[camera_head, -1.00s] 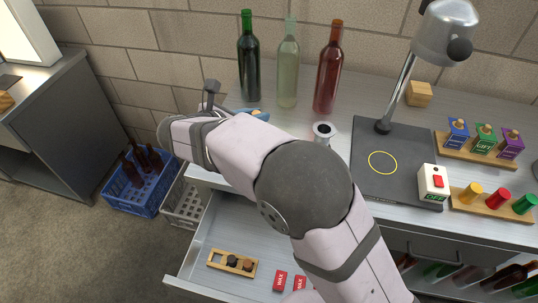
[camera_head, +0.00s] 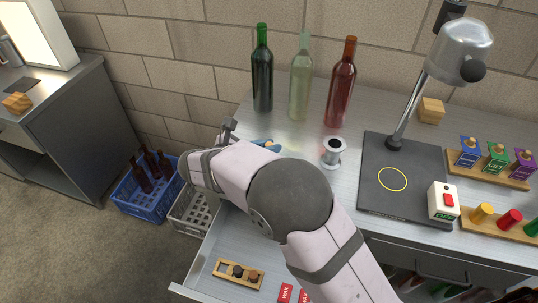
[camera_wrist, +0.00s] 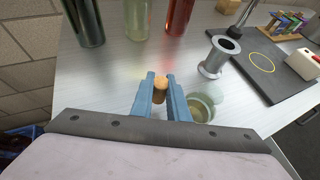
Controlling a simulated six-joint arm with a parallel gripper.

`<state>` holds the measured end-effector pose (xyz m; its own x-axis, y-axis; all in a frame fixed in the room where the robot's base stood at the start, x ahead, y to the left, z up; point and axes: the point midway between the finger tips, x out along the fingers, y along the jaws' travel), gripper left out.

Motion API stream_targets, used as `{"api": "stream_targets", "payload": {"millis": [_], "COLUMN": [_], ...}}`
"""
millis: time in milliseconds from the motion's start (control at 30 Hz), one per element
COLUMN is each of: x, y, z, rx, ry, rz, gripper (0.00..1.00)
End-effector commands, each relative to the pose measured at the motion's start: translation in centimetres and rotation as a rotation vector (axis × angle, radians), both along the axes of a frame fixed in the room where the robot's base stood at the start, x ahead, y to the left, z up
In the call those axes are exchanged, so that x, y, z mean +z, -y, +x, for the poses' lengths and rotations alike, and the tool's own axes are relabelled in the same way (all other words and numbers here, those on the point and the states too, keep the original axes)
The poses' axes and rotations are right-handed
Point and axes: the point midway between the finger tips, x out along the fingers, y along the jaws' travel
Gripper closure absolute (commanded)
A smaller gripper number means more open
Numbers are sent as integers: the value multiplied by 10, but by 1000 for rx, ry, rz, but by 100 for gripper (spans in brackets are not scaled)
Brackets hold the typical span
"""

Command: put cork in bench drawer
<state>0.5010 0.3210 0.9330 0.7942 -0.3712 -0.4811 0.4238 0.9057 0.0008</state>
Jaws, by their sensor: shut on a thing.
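The cork (camera_wrist: 160,84) is a small tan cylinder between the two blue fingers of my gripper (camera_wrist: 160,90) in the wrist view. My gripper is shut on it, above the bench top. In the head view the gripper (camera_head: 266,145) shows only in part behind my arm, near the bench's left end. The bench drawer (camera_head: 217,247) is pulled open below the bench, lower left of centre. It holds a wooden rack (camera_head: 226,271) with dark round pieces and red boxes marked WAX (camera_head: 286,293). My arm hides part of the drawer.
A glass bowl (camera_wrist: 208,101) stands right of the fingers, beside a metal spool-shaped piece (camera_wrist: 213,62). Green (camera_head: 262,75), clear (camera_head: 300,85) and red (camera_head: 341,90) bottles stand behind. A lamp (camera_head: 459,50) and dark mat (camera_head: 380,206) lie right. Crates (camera_head: 140,200) stand on the floor left.

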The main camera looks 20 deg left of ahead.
Motion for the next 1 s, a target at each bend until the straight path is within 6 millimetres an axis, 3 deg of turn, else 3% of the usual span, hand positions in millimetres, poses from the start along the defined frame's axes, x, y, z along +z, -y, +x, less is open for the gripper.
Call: {"api": "stream_targets", "payload": {"millis": [333, 767, 800, 833, 1000], "x": [-33, -40, -41, -40, -40], "y": [0, 0, 0, 0, 0], "z": [0, 0, 0, 0, 0], "rx": [1, 0, 0, 0, 0], "ry": [-2, -1, -1, 0, -1], "rz": [-4, 0, 0, 0, 0], "gripper": [100, 100, 83, 78, 78]}}
